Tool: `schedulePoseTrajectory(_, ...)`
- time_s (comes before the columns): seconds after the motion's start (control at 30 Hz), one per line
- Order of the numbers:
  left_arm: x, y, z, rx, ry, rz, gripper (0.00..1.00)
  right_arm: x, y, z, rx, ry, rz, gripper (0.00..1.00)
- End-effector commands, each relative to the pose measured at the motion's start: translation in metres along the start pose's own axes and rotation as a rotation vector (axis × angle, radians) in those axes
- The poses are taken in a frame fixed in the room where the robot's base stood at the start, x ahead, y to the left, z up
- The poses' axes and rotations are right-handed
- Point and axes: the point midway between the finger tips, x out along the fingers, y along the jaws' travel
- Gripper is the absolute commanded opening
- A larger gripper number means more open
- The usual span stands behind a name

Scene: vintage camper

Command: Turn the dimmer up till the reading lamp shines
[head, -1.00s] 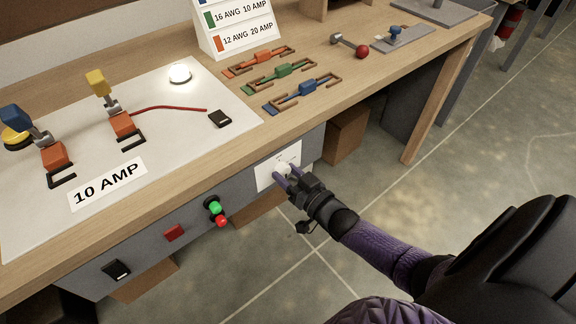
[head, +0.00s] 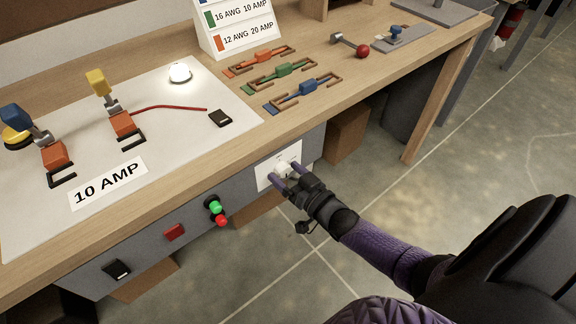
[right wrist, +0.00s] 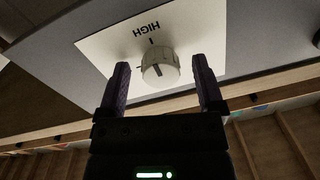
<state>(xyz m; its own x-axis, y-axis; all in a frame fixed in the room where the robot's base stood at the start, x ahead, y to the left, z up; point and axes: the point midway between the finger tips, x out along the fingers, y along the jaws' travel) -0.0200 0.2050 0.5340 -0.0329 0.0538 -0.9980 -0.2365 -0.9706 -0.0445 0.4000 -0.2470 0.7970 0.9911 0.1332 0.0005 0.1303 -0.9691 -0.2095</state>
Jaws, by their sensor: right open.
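The dimmer is a round white knob (head: 283,168) on a white plate (head: 266,182) on the bench's front. In the right wrist view the knob (right wrist: 160,68) has a dark mark, and the plate (right wrist: 108,46) reads HIGH, upside down, beside a tick. My right gripper (head: 285,170) is open at the knob, one finger on each side; the right wrist view shows gaps between the fingers (right wrist: 160,64) and the knob. A white dome lamp (head: 180,74) on the light panel looks bright; I cannot tell whether it is the reading lamp. My left gripper is out of view.
Green and red buttons (head: 217,213), a red switch (head: 174,232) and a black switch (head: 117,270) sit on the bench front left of the plate. Levers and a 10 AMP label (head: 108,183) are on top. Floor to the right is clear.

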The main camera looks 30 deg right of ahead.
Motion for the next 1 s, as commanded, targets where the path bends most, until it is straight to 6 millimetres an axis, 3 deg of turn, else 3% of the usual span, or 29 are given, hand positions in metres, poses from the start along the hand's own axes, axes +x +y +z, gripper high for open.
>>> schedulePoseTrajectory(0.17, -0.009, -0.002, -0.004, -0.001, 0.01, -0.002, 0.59, -0.021, 0.0, -0.002, -0.001, -0.003, 0.001, 0.86)
schedulePoseTrajectory(0.4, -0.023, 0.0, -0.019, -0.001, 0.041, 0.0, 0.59, -0.078, 0.0, -0.002, 0.0, -0.004, 0.001, 0.86)
schedulePoseTrajectory(0.5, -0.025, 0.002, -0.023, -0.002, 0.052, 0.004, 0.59, -0.092, 0.0, -0.001, 0.001, -0.002, 0.0, 0.86)
schedulePoseTrajectory(1.0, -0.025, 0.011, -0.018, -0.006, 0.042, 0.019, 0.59, -0.099, 0.0, 0.001, 0.0, -0.004, 0.001, 0.86)
